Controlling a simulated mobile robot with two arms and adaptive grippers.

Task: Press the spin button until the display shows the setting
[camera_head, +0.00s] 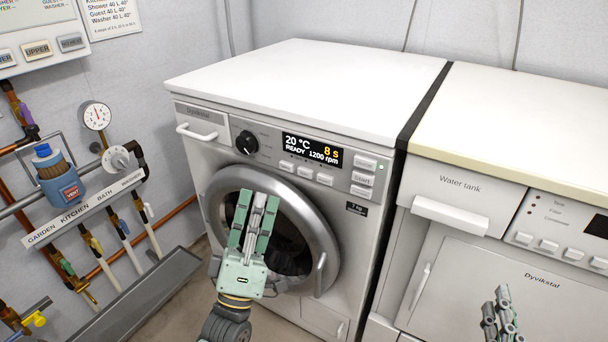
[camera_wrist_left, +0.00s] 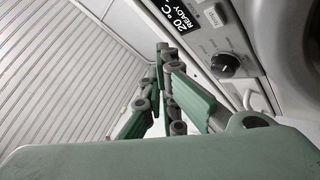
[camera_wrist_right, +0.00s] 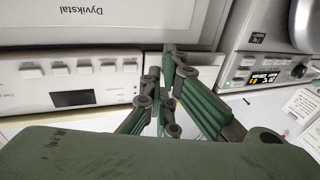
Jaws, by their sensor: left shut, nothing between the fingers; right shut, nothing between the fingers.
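The washing machine (camera_head: 278,108) stands in the middle of the head view. Its dark display (camera_head: 312,149) reads 20 °C, 8 s, READY and 1200 rpm. A row of pale buttons (camera_head: 305,172) lies under the display and more (camera_head: 363,163) stand to its right; I cannot tell which one is marked spin. The left wrist view shows part of the display (camera_wrist_left: 178,17) and the dial (camera_wrist_left: 225,65). My left gripper (camera_head: 262,197) is shut and empty in front of the round door, below the buttons. My right gripper (camera_head: 501,298) is shut and empty before the dryer's front.
A second machine with a water tank drawer (camera_head: 450,214) stands at the right; its button panel also shows in the right wrist view (camera_wrist_right: 75,83). Pipes, a gauge (camera_head: 96,116) and a blue meter (camera_head: 60,188) are on the left wall. The washer's top is clear.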

